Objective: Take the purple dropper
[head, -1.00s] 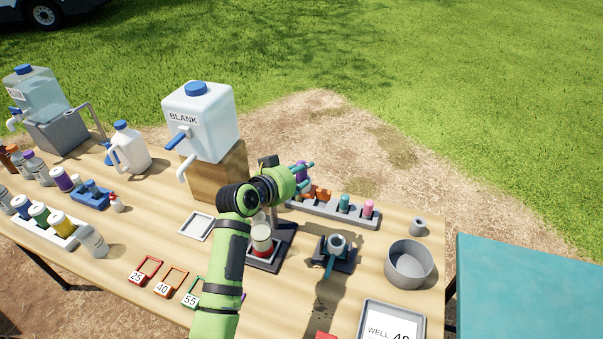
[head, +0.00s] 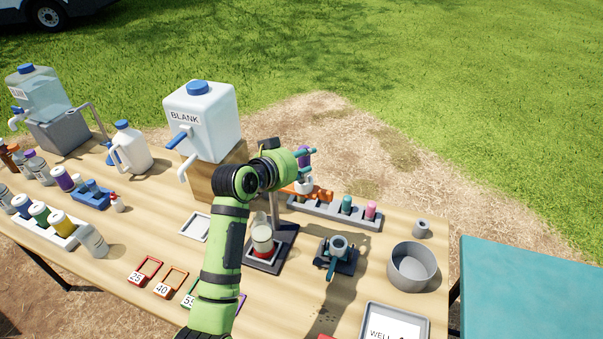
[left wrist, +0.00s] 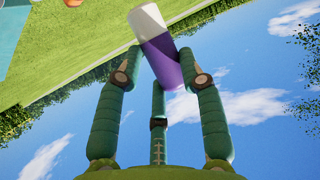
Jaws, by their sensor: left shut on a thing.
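The purple dropper (head: 303,161) has a purple upper part and a white lower part. My left gripper (head: 306,155) is shut on it and holds it raised above the left end of the grey rack (head: 330,214). In the left wrist view the dropper (left wrist: 160,50) sits between the teal fingers, its purple part gripped and its white part pointing away from the palm. My right gripper is not in view.
Orange (head: 318,193), teal (head: 346,204) and pink (head: 370,209) droppers are in the rack. The BLANK container (head: 205,120) stands on a wooden block to the left. A stand with a jar (head: 262,240), a blue-grey device (head: 337,255) and a grey bowl (head: 411,267) are nearby.

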